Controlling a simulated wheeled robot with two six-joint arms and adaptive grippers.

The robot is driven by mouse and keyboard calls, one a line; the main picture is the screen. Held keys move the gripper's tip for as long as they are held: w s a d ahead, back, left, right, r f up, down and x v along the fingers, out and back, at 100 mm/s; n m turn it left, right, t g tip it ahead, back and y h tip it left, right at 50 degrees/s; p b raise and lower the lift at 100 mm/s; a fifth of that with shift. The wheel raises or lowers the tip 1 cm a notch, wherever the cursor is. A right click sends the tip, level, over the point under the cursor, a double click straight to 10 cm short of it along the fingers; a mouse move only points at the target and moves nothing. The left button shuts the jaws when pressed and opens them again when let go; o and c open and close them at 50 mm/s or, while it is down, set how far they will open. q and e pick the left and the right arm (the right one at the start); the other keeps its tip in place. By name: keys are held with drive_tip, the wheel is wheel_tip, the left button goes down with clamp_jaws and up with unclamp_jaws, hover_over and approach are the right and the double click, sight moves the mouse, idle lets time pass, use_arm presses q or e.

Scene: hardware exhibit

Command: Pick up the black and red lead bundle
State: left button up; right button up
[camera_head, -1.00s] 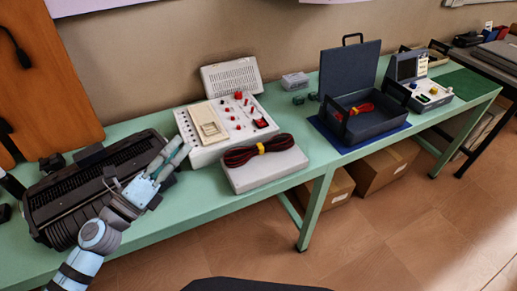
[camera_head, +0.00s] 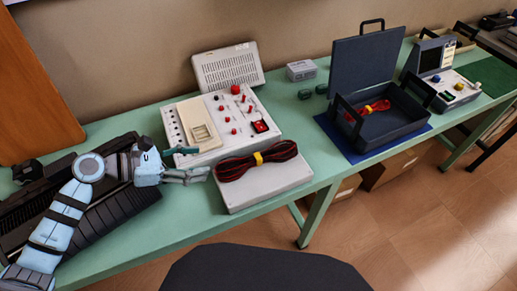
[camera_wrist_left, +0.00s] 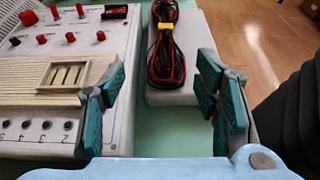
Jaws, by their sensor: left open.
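The black and red lead bundle (camera_head: 256,161), tied with a yellow band, lies on top of a low light-grey box (camera_head: 262,190) on the green bench. In the left wrist view the bundle (camera_wrist_left: 165,60) lies ahead, between the lines of the two fingers. My left gripper (camera_head: 188,163) is open and empty, just left of the bundle and apart from it. Its teal-padded fingers also show in the left wrist view (camera_wrist_left: 160,95). A second, red lead bundle (camera_head: 372,107) with a yellow band lies inside an open dark case. My right gripper is not in view.
A white control panel unit (camera_head: 212,128) with red knobs stands directly behind the gripper. A black ribbed device (camera_head: 100,215) sits under my left arm. The open dark case (camera_head: 385,128) stands on a blue mat to the right. Bare green bench (camera_head: 190,220) shows left of the box.

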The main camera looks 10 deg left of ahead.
use_arm(q)
approach(242, 162)
drive_tip(key=shift+w+d+r, duration=0.1)
drive_tip(key=shift+w+d, duration=0.2)
drive_tip(key=shift+d, duration=0.3)
drive_tip(key=shift+w+d, duration=0.3)
drive_tip(key=shift+d, duration=0.25)
drive_tip(key=x, duration=0.3)
drive_tip(key=f+x, duration=0.1)
drive_tip(key=x, duration=0.2)
drive_tip(key=shift+a+f, duration=0.1)
drive_tip(key=shift+f, duration=0.05)
drive_tip(key=shift+a, duration=0.1)
drive_tip(key=c, duration=0.9)
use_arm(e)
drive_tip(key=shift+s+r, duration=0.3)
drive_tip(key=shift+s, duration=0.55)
use_arm(q)
drive_tip(key=shift+o, duration=0.2)
